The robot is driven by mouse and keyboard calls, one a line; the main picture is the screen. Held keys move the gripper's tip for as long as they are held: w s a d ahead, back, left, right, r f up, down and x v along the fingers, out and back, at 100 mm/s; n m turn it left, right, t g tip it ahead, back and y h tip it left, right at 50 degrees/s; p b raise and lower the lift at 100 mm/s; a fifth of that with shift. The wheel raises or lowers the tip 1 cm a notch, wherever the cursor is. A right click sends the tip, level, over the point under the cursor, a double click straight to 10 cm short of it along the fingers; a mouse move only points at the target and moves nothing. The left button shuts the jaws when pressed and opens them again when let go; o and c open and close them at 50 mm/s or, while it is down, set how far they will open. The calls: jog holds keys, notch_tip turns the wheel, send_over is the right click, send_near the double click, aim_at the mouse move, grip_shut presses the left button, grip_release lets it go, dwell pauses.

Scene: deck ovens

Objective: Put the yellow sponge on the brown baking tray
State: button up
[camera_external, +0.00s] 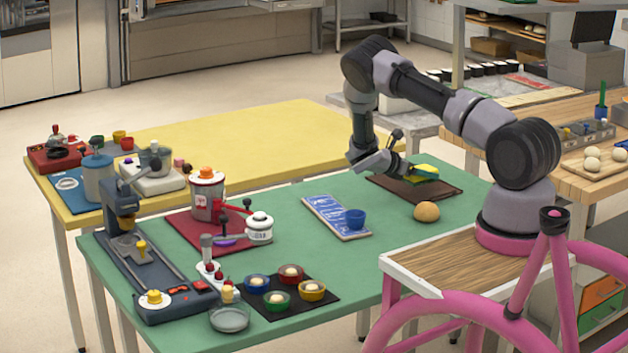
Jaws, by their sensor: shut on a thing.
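The yellow sponge (425,170), with a green layer, is at my gripper's fingertips over the brown baking tray (446,192). The tray lies flat near the far right edge of the green table. My gripper (408,170) reaches down from the left side of the tray and is shut on the sponge. The sponge is low over the tray. I cannot tell whether its underside touches the tray. The fingers partly hide the sponge's left end.
A round bun (427,211) sits just in front of the tray. Several cups sit on a black mat (326,313) at the front. Green table (300,205) is bare between board and red mat.

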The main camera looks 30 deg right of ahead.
aim_at(422, 183)
jog(key=shift+f, duration=1.75)
jog(key=shift+f, duration=0.1)
jog(key=o, duration=1.2)
jog(key=shift+o, duration=0.2)
